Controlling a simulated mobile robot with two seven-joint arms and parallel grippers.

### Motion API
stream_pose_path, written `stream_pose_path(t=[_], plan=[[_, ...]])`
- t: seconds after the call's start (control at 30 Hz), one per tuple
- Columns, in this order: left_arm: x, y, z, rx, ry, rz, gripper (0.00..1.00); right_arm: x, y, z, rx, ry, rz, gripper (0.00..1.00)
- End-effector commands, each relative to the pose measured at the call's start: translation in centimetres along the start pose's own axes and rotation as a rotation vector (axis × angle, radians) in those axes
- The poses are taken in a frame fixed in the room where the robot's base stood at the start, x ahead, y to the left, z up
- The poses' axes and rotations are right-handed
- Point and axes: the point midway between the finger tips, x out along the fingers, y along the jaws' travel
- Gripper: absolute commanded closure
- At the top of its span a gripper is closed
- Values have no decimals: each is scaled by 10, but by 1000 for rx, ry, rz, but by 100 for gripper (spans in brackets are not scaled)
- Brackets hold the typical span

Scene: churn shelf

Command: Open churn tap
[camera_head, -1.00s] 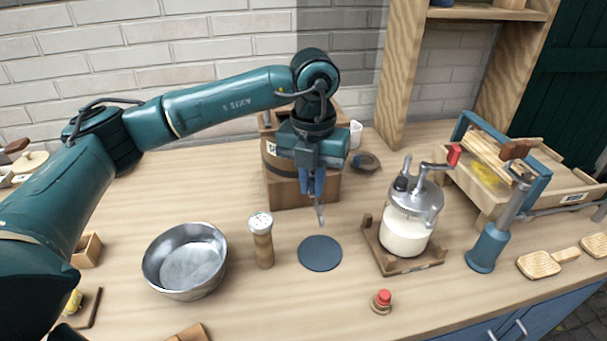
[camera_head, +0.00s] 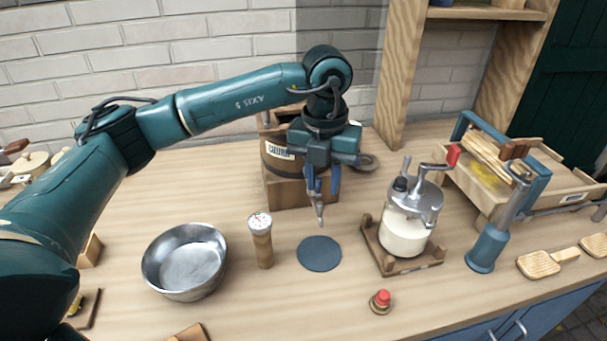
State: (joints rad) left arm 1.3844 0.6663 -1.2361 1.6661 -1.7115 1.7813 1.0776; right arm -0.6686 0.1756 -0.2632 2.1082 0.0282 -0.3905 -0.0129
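A glass jar churn (camera_head: 404,236) with pale liquid stands on a wooden base at centre right. It has a metal lid (camera_head: 416,197) and a crank with a red handle (camera_head: 453,155). A wooden barrel-like vessel (camera_head: 275,163) with a label sits on a wooden stand (camera_head: 285,192) at the back, partly hidden by my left gripper. I cannot make out a tap for certain on either vessel. My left gripper (camera_head: 324,200) points down in front of the stand's right part, left of the jar. Its fingers look apart, with nothing clearly between them. My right gripper is out of view.
A metal bowl (camera_head: 185,261), a wooden shaker-like cylinder (camera_head: 262,247) and a dark round mat (camera_head: 319,254) lie nearer the front. A red-topped knob (camera_head: 381,300) sits by the front edge.

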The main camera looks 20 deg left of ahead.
Motion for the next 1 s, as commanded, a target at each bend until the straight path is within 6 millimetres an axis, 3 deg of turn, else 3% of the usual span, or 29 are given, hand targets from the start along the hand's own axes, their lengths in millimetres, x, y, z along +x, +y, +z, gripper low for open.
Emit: stream_pose_path(t=[0.47, 1.0], plan=[[0, 1, -1, -1, 6, 4, 73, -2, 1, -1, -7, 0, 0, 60], [-41, 1, 0, -1, 6, 4, 73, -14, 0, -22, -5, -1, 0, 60]])
